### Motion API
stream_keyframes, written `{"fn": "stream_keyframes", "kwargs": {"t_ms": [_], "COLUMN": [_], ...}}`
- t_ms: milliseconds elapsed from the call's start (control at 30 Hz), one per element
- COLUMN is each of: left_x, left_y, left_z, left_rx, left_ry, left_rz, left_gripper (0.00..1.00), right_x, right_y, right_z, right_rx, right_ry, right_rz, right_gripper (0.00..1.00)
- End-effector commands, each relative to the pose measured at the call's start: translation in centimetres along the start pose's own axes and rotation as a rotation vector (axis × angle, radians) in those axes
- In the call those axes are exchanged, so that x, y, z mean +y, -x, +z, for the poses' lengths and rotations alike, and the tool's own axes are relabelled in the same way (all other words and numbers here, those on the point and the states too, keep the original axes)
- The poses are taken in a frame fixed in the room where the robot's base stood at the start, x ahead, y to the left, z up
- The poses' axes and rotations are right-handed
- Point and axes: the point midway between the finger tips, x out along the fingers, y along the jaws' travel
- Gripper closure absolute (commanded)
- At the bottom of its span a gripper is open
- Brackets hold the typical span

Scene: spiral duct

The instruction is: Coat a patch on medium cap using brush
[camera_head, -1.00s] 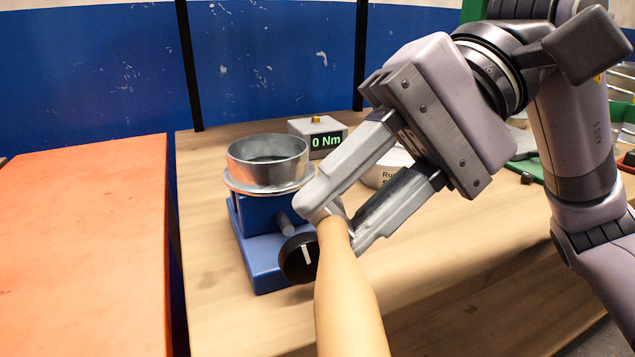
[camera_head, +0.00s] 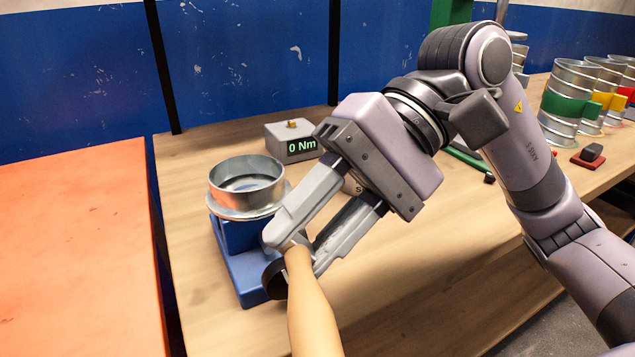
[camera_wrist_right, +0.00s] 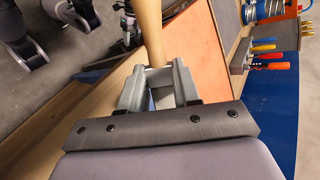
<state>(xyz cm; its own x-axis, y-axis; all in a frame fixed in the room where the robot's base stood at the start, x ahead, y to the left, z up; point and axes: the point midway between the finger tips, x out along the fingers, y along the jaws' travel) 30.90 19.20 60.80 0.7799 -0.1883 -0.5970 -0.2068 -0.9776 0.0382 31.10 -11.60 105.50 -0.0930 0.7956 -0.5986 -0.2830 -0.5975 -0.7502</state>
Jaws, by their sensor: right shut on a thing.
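A round, shiny metal cap (camera_head: 246,187) sits open side up on a blue fixture (camera_head: 245,275) at the left part of the wooden bench. Whether it is the medium one I cannot tell. My right gripper (camera_head: 292,247) is shut on a long pale wooden handle, apparently the brush (camera_head: 312,310), just right of and in front of the fixture. The handle points toward the camera; the bristles are hidden. In the right wrist view, the handle (camera_wrist_right: 149,35) stands out from between the fingers (camera_wrist_right: 155,85). My left gripper is not in view.
A grey box (camera_head: 292,143) reading "0 Nm" stands behind the cap. Several spiral duct pieces (camera_head: 567,100) stand at the back right. A labelled tub is mostly hidden behind my gripper. An orange surface (camera_head: 80,260) lies left of the bench (camera_head: 420,260), whose front middle is clear.

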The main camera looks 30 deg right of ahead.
Motion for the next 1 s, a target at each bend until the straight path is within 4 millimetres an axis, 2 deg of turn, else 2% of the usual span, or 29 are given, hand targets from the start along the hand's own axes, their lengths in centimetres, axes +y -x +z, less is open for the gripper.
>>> {"fn": "stream_keyframes", "kwargs": {"t_ms": [33,100,467,1000], "left_x": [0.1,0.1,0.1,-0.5], "left_y": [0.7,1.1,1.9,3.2], "left_z": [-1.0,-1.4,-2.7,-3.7], "left_rx": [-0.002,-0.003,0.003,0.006], "left_ry": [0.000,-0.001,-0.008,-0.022], "left_rz": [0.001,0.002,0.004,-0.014], "left_gripper": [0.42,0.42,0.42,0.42], "right_x": [-0.2,0.0,0.2,-1.4], "right_y": [0.2,0.0,-0.4,-0.2], "right_z": [0.0,-0.1,-0.9,-5.5], "right_rx": [-0.011,-0.020,-0.037,-0.038], "right_ry": [-0.004,-0.001,0.004,0.004], "right_rz": [0.000,0.000,-0.001,-0.001], "right_gripper": [1.00,1.00,1.00,1.00]}}
